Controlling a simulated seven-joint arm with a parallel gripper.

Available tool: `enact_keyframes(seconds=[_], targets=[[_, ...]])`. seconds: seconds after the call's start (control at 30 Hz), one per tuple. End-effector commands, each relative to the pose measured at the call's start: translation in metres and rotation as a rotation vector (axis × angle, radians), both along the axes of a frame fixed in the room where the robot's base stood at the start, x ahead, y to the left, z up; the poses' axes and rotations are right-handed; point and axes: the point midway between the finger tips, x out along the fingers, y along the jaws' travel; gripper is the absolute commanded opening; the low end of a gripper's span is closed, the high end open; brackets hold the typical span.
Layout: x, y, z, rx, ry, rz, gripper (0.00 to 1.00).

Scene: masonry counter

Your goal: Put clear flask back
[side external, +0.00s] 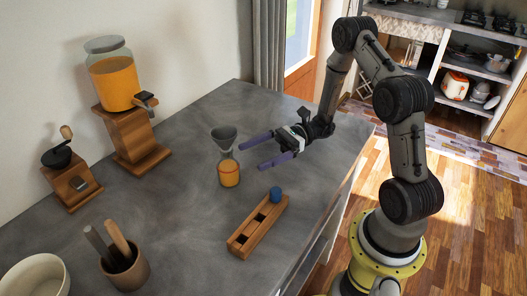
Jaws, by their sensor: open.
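The clear flask (229,174) stands upright on the counter near the middle, with orange liquid in its lower part. A grey funnel (223,135) sits in its mouth. My gripper (253,157) is open and empty, its two purple fingers pointing left toward the flask. The fingertips appear just right of the flask; whether they touch it cannot be told. A wooden rack (239,246) with square slots lies in front of the flask. A round blue object (276,194) sits at its far end, and at least two nearer slots look empty.
A jar of orange liquid (113,81) with a tap stands on a wooden stand (135,143) at the back left. A grinder (72,182), a utensil cup (127,272) and a cream bowl (36,279) line the left. The grey counter (185,215) is bare around the flask.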

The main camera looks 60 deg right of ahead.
Motion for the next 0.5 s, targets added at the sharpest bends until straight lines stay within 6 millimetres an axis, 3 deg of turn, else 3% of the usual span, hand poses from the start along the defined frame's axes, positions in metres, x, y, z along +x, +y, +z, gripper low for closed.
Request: enact_keyframes(seconds=[0.1, 0.23, 0.5], targets=[[-0.006, 0.005, 0.008, -0.041, -0.020, 0.044, 1.00], [-0.024, 0.027, 0.028, -0.171, -0.085, 0.183, 1.00], [-0.089, 0.066, 0.063, -0.581, -0.308, 0.557, 1.00]])
